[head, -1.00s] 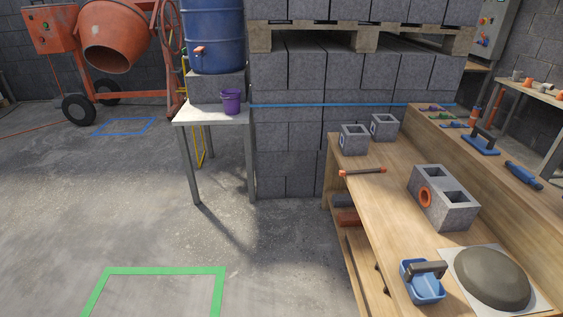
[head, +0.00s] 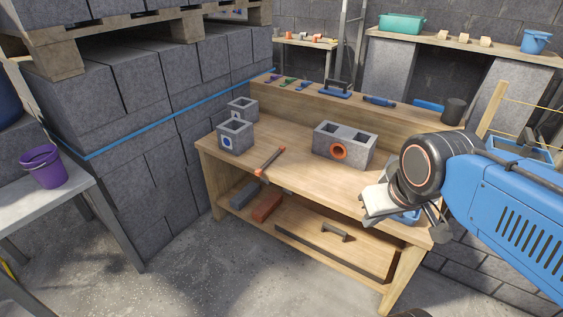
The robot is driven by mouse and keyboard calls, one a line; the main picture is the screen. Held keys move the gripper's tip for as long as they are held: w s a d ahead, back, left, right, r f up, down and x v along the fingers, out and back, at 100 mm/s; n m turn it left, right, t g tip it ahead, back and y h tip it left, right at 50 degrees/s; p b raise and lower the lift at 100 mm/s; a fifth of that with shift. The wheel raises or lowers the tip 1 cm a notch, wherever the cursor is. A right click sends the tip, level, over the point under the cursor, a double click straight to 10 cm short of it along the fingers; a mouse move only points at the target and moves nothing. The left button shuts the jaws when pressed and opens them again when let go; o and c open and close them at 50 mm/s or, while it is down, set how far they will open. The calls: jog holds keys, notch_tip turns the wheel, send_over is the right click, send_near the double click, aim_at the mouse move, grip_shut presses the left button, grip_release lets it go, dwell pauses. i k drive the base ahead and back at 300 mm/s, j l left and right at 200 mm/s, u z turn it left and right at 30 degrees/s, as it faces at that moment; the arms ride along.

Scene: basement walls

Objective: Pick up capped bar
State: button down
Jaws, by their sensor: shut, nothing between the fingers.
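The capped bar (head: 269,161), a thin dark bar with orange-red ends, lies on the wooden workbench (head: 290,178) near its front edge. It sits left of the double-hollow block and is in full view.
Two small hollow blocks (head: 235,137) stand left of the bar. A double-hollow block (head: 345,145) with an orange ring stands right of it. A raised back ledge holds tools, including a blue float (head: 335,90). Stacked blocks (head: 150,150) flank the bench's left. Bench top around the bar is clear.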

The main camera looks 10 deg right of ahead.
aim_at(258, 171)
jog(key=j, duration=0.35)
jog(key=i+j+u, duration=0.25)
jog(key=i+j, duration=0.3)
jog(key=i, duration=0.2)
